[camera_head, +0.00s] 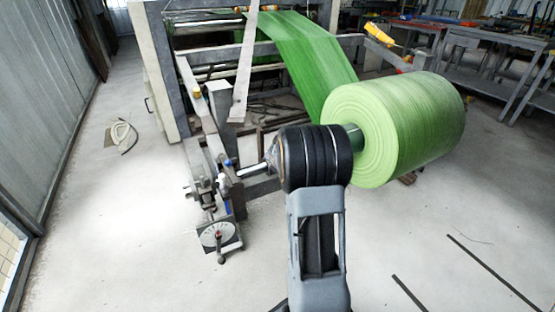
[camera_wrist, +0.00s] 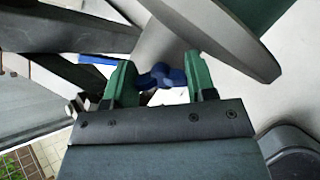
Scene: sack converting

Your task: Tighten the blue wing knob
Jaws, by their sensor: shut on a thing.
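The blue wing knob (camera_wrist: 165,76) shows in the wrist view between the two green fingers of my gripper (camera_wrist: 161,70). The fingers are shut on it, one on each side. Part of the knob is hidden by the fingers and the gripper body. A blue bar (camera_wrist: 104,60) lies behind the left finger. In the head view my arm rises in front of the machine. I cannot make out my fingers or the knob clearly there; a small blue spot (camera_head: 228,162) shows by the shaft end at the machine frame.
A large green roll (camera_head: 410,120) is at the right of my arm, with a green web (camera_head: 300,45) running up into the machine.

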